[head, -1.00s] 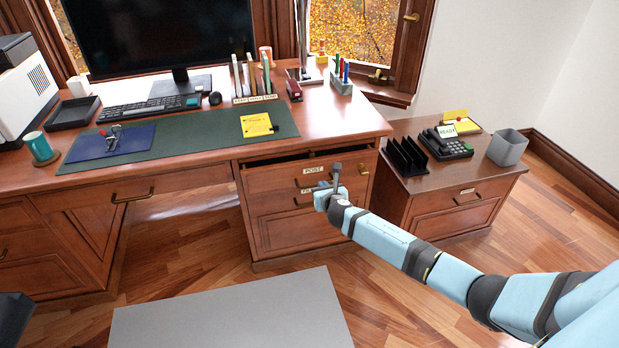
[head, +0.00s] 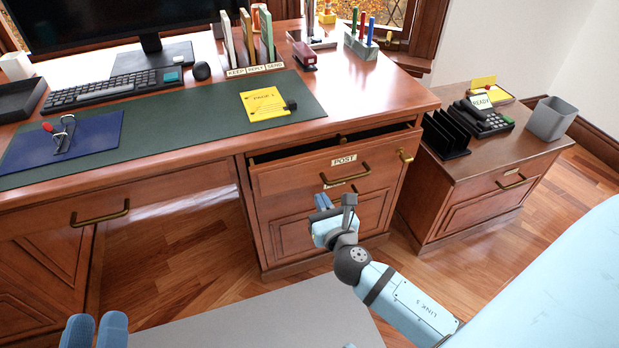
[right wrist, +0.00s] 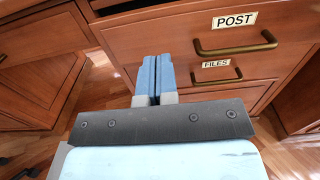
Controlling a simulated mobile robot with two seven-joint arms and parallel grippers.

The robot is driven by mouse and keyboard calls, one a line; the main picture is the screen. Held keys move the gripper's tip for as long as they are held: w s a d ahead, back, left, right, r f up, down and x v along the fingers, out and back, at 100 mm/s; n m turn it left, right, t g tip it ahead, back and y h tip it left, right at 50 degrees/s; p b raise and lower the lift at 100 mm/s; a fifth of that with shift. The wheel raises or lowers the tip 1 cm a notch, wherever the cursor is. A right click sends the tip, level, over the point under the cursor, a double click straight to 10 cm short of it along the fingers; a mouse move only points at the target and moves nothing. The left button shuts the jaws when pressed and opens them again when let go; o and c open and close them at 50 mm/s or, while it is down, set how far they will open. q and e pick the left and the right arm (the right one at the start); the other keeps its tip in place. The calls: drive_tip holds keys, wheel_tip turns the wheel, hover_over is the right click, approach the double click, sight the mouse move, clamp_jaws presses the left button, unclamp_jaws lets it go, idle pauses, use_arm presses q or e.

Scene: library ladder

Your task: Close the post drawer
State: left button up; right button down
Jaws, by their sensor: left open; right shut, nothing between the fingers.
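The post drawer (head: 300,178) is the top wooden drawer of the desk's right pedestal, with a "POST" label and a brass handle (head: 347,174). It stands out a little, with a dark gap above its front. The drawer front also shows in the right wrist view (right wrist: 185,40). My right gripper (head: 323,201) is shut and empty, in front of the pedestal just below and left of the handle in the picture. In the right wrist view its blue fingers (right wrist: 154,76) are together, with no clear contact with the drawer. My left gripper (head: 95,330) is open at the bottom left, away from the drawer.
A "FILES" drawer (right wrist: 195,82) is below. A low side cabinet (head: 470,215) stands right of the pedestal. The desk top (head: 375,95) overhangs the drawer. A grey flat surface (head: 260,320) lies in front.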

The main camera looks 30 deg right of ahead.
sight(301, 160)
drive_tip(key=b+x, duration=0.2)
drive_tip(key=x, duration=0.9)
drive_tip(key=shift+w, duration=0.15)
use_arm(q)
drive_tip(key=shift+w+d+f+g+b, duration=0.15)
drive_tip(key=shift+f+g, duration=0.25)
drive_tip(key=shift+f, duration=0.55)
drive_tip(key=shift+s+f+g+b, duration=0.15)
drive_tip(key=shift+f+g, duration=0.25)
drive_tip(key=shift+f, duration=0.55)
use_arm(e)
drive_tip(key=shift+w+d, duration=0.15)
drive_tip(key=shift+w, duration=0.5)
use_arm(q)
drive_tip(key=shift+w+r, duration=0.1)
drive_tip(key=shift+w, duration=0.05)
use_arm(e)
drive_tip(key=shift+r, duration=0.1)
drive_tip(key=shift+p+x, duration=0.7)
drive_tip(key=shift+x, duration=0.35)
drive_tip(key=shift+w, duration=0.3)
use_arm(q)
drive_tip(key=shift+r+t, duration=0.4)
drive_tip(key=shift+r, duration=0.4)
use_arm(e)
drive_tip(key=shift+s, duration=0.15)
